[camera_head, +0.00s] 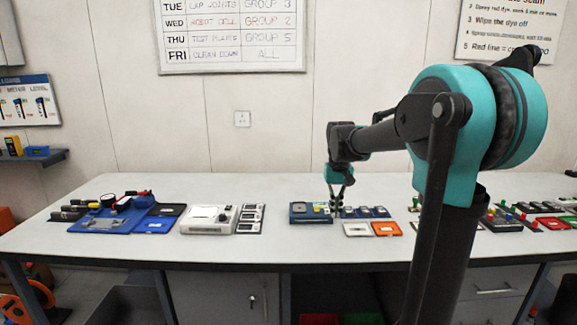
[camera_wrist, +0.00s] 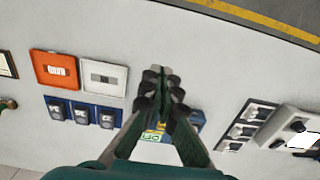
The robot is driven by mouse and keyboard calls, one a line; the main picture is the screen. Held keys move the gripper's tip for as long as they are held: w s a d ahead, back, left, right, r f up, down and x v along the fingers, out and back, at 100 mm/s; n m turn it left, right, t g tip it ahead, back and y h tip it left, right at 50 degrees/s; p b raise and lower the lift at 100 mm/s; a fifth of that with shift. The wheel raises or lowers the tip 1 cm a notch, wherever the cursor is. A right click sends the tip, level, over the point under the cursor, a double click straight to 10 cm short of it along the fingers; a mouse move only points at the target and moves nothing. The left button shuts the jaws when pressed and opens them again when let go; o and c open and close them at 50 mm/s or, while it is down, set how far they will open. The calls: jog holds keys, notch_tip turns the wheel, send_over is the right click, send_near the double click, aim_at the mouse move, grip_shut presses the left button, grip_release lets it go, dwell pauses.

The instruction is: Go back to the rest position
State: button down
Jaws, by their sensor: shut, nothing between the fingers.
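My gripper (camera_head: 339,207) is shut and empty, pointing down above the middle of the bench, over or just beside a blue device (camera_head: 308,212). In the wrist view the closed fingers (camera_wrist: 161,78) hide most of that device; a yellow and green label (camera_wrist: 151,137) shows between the finger links. I cannot tell whether the fingertips touch it. My arm reaches from the right of the head view, bent down at the wrist.
The bench (camera_head: 290,252) holds a blue holder with small modules (camera_wrist: 84,114), a white tile (camera_head: 357,229) and an orange tile (camera_head: 386,229). A white instrument (camera_head: 209,219) and a blue tray (camera_head: 105,223) stand left. Red and green parts (camera_head: 505,214) lie right. Bare bench lies in front.

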jog(key=s+d+f+t, duration=0.2)
jog(key=s+f, duration=0.7)
jog(key=s, duration=0.2)
jog(key=s+d+f+t, duration=0.2)
jog(key=s+f, duration=0.6)
jog(key=s, duration=0.2)
jog(key=shift+s+f, duration=0.35)
dwell(0.5)
